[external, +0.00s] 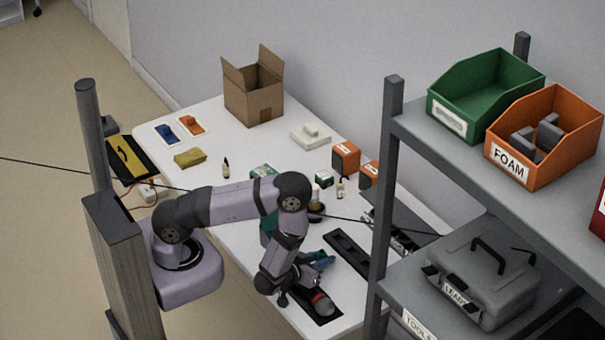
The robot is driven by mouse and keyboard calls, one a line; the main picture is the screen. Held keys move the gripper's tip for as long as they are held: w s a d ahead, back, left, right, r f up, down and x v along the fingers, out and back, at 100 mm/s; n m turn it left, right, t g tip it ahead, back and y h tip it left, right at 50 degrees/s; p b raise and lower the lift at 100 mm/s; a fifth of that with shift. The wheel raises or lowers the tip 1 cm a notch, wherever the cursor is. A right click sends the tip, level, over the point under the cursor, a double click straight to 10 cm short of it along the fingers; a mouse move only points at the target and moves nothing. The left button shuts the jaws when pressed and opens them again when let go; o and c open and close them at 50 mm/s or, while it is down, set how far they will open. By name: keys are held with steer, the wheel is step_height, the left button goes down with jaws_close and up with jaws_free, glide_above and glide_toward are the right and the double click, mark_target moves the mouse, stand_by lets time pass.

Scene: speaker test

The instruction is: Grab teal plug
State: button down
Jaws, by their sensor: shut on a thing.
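My gripper (308,272) is at the end of my bent arm, low over the front part of the white table. It is shut on a teal piece (321,258) that looks like the teal plug. The piece shows at the fingers' right side; the wrist and fingers hide part of it. The fingertips are small and dark here, so the exact grip is hard to see.
A dark tray (312,314) with a red-banded grey cylinder (322,303) lies just below my gripper. A black strip (346,252) lies to the right. A shelf post (385,190) stands close on the right. A cardboard box (253,92) is at the back.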

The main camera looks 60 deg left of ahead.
mark_target(322, 253)
steer(key=shift+r, duration=0.1)
steer(key=shift+r, duration=4.9)
